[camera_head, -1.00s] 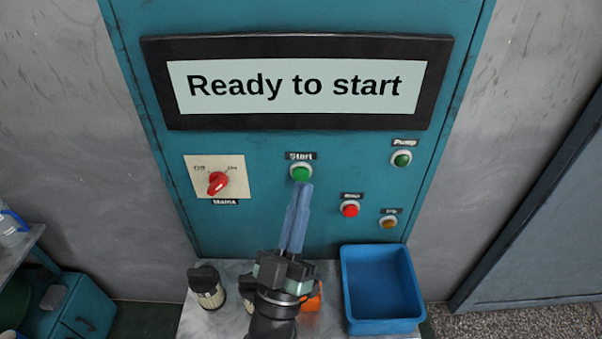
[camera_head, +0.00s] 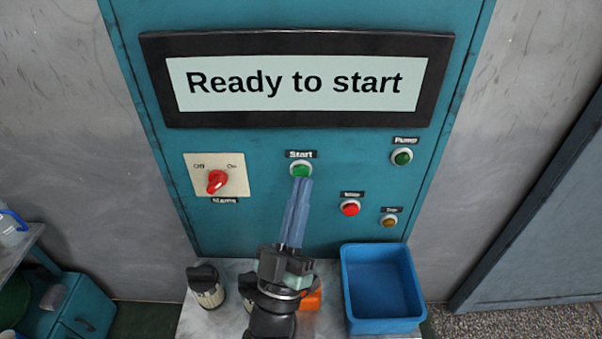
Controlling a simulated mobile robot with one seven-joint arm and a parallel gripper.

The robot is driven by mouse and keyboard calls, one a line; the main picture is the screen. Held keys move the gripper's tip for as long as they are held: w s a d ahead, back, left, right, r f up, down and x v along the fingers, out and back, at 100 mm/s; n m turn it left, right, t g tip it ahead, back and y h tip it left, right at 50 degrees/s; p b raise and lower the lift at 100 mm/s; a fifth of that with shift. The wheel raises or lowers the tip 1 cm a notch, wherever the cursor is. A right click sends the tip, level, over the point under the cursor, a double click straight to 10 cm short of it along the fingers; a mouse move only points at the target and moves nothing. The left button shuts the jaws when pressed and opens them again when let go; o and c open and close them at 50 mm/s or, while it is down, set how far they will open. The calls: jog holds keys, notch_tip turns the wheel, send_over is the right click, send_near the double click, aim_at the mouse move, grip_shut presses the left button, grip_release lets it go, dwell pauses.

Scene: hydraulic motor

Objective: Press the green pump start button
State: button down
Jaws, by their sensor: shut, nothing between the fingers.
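The green start button (camera_head: 300,170) sits in a pale ring under a "Start" label, in the middle of the teal panel (camera_head: 270,226). My gripper (camera_head: 304,181) has its long blue fingers shut together with nothing between them. Its tips are just below the green button in the picture and overlap the lower edge of its ring. I cannot tell whether they touch it. The display (camera_head: 297,82) above reads "Ready to start".
The panel also has a red rotary switch (camera_head: 217,181), a red button (camera_head: 350,208), an amber button (camera_head: 389,221) and a dark green "Pump" lamp (camera_head: 402,157). Below, a blue bin (camera_head: 382,283), a dark-topped canister (camera_head: 206,287) and an orange object (camera_head: 313,299) stand on the grey table.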

jog(key=shift+w, duration=0.5)
dwell(0.6)
jog(key=shift+s, duration=0.85)
jog(key=s+p, duration=0.2)
jog(key=s, duration=0.3)
dwell(0.4)
dwell(0.6)
